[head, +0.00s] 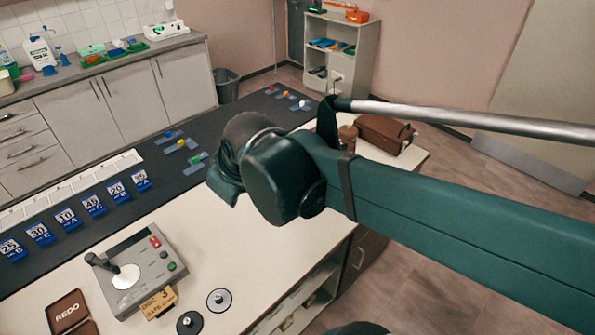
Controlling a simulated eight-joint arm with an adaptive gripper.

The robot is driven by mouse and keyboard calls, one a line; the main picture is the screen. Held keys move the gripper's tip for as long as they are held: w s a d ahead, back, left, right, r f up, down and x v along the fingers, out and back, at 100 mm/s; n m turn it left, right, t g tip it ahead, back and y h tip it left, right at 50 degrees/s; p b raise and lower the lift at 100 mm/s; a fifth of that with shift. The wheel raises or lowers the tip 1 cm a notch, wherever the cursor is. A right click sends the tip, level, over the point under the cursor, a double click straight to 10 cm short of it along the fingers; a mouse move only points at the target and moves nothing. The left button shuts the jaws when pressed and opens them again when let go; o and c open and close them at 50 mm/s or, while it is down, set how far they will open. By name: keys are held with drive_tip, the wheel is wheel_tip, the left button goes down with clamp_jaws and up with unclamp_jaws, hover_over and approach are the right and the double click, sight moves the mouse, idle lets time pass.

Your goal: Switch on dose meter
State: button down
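I cannot tell for sure which thing is the dose meter. A grey control box (141,270) on the near left of the table has a black lever, a round white disc, a red switch and a green button. Another candidate, a white device (166,31) with a small green display, stands on the back counter. My teal arm reaches in from the right over the table, and its joint hides part of the tabletop. I cannot make out gripper fingers; they are out of view or hidden behind the arm.
Several blue numbered cards (67,219) stand along a dark mat (160,198). A brown case (384,133) is on the far right tabletop.

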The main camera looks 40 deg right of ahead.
drive_tip(key=w+d+f+n+g+p, duration=0.1)
drive_tip(key=w+d+n, duration=0.35)
drive_tip(key=d, duration=0.45)
drive_tip(key=w+d+f+n+g+p, duration=0.1)
drive_tip(key=w+d+n+g, duration=0.15)
drive_tip(key=w+d, duration=0.4)
drive_tip(key=d+f+n+p, duration=0.1)
drive_tip(key=d+f+n, duration=0.3)
drive_tip(key=d, duration=0.7)
drive_tip(key=d+f+n+g+p, duration=0.1)
drive_tip(key=d+f+n, duration=0.3)
drive_tip(key=d, duration=0.7)
wheel_tip(320, 180, down, 2)
drive_tip(key=shift+w+f+y, duration=0.1)
drive_tip(key=shift+w+y, duration=0.15)
drive_tip(key=shift+y, duration=0.05)
drive_tip(key=shift+w+f, duration=0.35)
drive_tip(key=shift+f, duration=1.95)
drive_tip(key=shift+w+f, duration=0.3)
drive_tip(key=shift+f, duration=1.95)
drive_tip(key=shift+w+f, duration=0.35)
drive_tip(key=shift+f, duration=1.95)
drive_tip(key=shift+f+b, duration=0.1)
drive_tip(key=shift+b, duration=0.2)
